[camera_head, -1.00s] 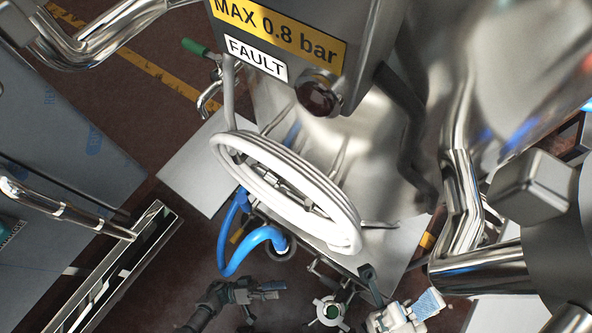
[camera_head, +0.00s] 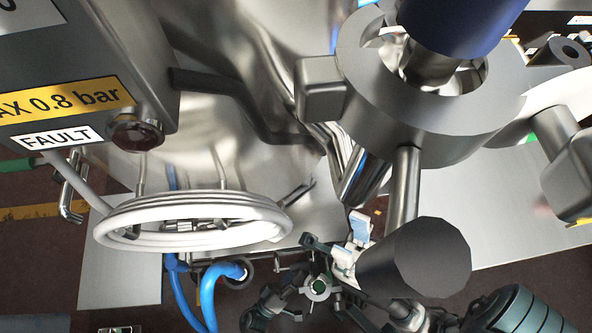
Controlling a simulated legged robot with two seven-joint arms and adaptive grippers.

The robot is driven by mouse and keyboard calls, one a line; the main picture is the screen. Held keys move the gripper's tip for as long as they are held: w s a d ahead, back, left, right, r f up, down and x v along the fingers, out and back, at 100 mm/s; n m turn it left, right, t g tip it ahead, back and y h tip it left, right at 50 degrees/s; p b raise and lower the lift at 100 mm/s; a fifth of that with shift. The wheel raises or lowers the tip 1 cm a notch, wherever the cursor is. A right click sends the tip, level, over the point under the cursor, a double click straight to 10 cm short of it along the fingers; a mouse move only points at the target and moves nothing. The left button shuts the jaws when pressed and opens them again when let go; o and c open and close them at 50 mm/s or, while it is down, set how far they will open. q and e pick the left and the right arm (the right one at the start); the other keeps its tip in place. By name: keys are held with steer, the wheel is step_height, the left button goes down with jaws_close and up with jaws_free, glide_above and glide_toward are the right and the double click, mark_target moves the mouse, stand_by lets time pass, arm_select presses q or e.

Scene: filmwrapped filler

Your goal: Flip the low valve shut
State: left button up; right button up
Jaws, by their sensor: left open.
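A valve with a green handle (camera_head: 22,164) and a bent metal spout is at the left edge, beside the grey control box. Low down, a pale round fitting with a green centre (camera_head: 317,288) is in view. I cannot tell which of these is the low valve. My left gripper (camera_head: 276,304), dark, is open at the bottom, just left of the pale fitting, with nothing seen in it.
A coiled white hose (camera_head: 195,222) hangs in front of the steel tank (camera_head: 225,120). A blue hose (camera_head: 209,292) runs down beside my left gripper. A large steel flange (camera_head: 440,130) and a dark knob (camera_head: 425,258) crowd the right. Dark floor shows at lower left.

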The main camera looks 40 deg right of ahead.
arm_select(q)
steer(key=shift+d, duration=0.15)
jaws_close()
